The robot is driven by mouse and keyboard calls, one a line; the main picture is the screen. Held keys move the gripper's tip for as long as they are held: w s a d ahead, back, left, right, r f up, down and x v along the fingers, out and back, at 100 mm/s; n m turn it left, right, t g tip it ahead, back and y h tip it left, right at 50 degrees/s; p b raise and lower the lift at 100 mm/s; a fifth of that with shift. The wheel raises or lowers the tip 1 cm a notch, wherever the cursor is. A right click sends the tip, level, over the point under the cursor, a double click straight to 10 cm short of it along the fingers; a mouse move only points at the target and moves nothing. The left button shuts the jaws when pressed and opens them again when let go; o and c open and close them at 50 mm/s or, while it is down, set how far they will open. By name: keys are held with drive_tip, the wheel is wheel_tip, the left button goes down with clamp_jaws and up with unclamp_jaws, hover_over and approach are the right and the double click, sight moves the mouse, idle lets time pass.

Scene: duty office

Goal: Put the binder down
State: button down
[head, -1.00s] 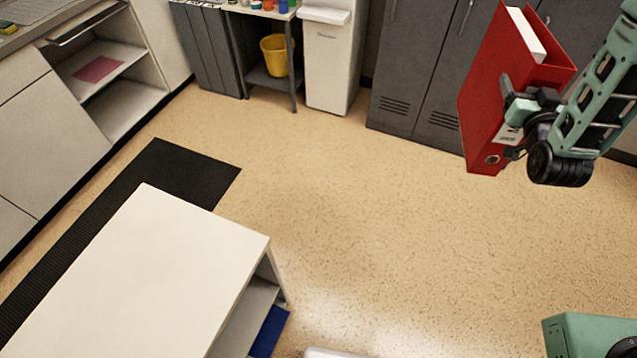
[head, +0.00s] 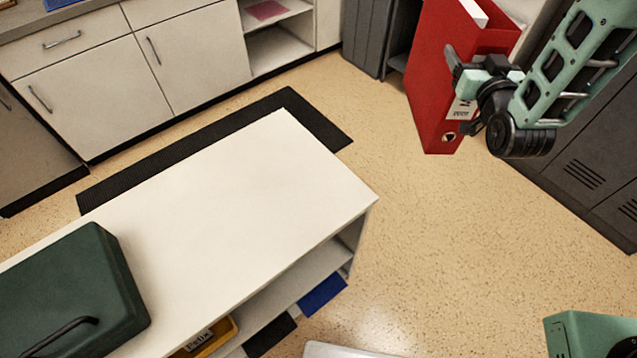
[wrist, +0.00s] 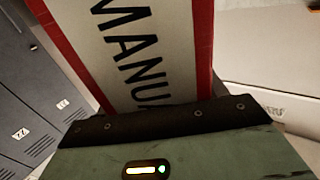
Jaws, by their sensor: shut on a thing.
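The red binder (head: 436,85) is held up in the air at the upper right of the head view, roughly upright and a little tilted. My gripper (head: 468,76) is shut on it, with one finger seen against its side. In the wrist view the binder's pale spine label (wrist: 150,55) reads "MANU", the rest hidden behind the gripper body. The binder is clear of the white-topped counter (head: 240,190), which stands to its lower left.
A dark green case (head: 75,290) stands on the counter's near left end. The counter top's far right part is bare. A blue item (head: 322,294) and a yellow bin (head: 205,338) sit on its shelves. Grey lockers (head: 590,150) stand at right; a black mat (head: 215,145) lies behind the counter.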

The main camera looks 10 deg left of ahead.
drive_tip(key=s+a+f+n+g+y+b, duration=0.1)
drive_tip(key=s+a+n+g+y+b, duration=0.3)
drive_tip(key=a, duration=1.4)
drive_tip(key=s+a+n+g+y+b, duration=0.2)
drive_tip(key=s+a+n+y+b, duration=0.35)
drive_tip(key=s+a, duration=1.05)
wheel_tip(320, 180, down, 10)
drive_tip(key=d+m+b, duration=0.1)
drive_tip(key=m+b, duration=0.1)
drive_tip(key=shift+s, duration=0.2)
drive_tip(key=shift+c, duration=0.9)
unclamp_jaws()
drive_tip(key=shift+f, duration=0.15)
drive_tip(key=p+v, duration=0.7)
drive_tip(key=v, duration=0.5)
